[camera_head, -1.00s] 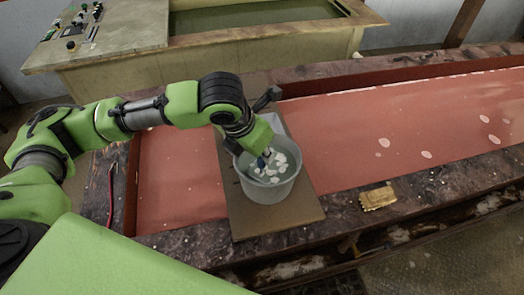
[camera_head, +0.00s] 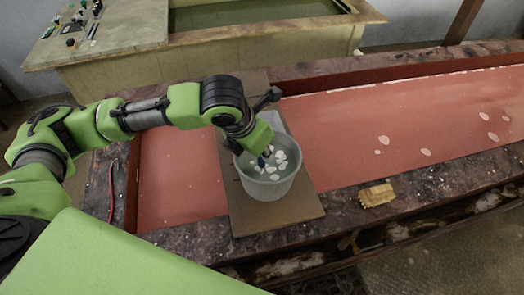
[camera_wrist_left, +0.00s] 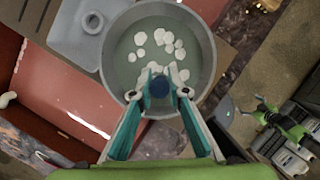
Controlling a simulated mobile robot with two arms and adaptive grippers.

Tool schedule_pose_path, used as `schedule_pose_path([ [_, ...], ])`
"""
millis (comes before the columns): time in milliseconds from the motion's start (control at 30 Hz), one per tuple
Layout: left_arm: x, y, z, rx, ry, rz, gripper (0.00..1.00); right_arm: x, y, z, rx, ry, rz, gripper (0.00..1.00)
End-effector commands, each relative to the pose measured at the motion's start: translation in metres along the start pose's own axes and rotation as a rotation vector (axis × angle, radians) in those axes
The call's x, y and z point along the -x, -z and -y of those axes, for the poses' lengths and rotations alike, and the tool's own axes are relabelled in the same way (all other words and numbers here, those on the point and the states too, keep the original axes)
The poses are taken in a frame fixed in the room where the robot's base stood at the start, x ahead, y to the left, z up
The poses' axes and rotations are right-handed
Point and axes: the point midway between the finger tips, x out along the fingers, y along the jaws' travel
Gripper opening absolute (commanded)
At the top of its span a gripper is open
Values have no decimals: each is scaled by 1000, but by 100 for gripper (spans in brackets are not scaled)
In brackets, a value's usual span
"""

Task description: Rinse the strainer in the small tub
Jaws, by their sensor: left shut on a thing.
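The small tub (camera_head: 267,190) is a round grey tub of water with white flakes floating in it. It stands on a brown board laid across the red bed, and it also shows in the wrist view (camera_wrist_left: 207,72). My left gripper (camera_head: 264,158) reaches down into the tub's mouth from the left. In the wrist view its teal fingers (camera_wrist_left: 159,88) are closed around a dark blue round-ended piece (camera_wrist_left: 160,87), seemingly a handle. The strainer's mesh cannot be made out; the gripper and cloudy water hide what is below. My right gripper cannot be made out.
A pale grey tray (camera_wrist_left: 78,38) with a round raised part lies right beside the tub. A tan block (camera_head: 377,196) lies on the stone edge to the right. The red bed (camera_head: 400,120) is largely clear. A large trough (camera_head: 250,25) stands behind.

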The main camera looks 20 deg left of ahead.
Motion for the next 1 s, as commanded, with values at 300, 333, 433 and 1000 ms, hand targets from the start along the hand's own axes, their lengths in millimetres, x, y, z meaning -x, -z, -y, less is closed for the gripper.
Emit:
schedule_pose_path([
  [300,1,-1,0,0,0,2,0,1,0,0,0,0,0,86],
  [333,2,-1,0,0,0,2,0,2,0,0,0,0,0,86],
  [433,7,-4,0,0,0,2,0,8,0,0,0,0,0,86],
  [1000,46,-20,0,0,0,4,0,44,4,-1,0,0,0,86],
])
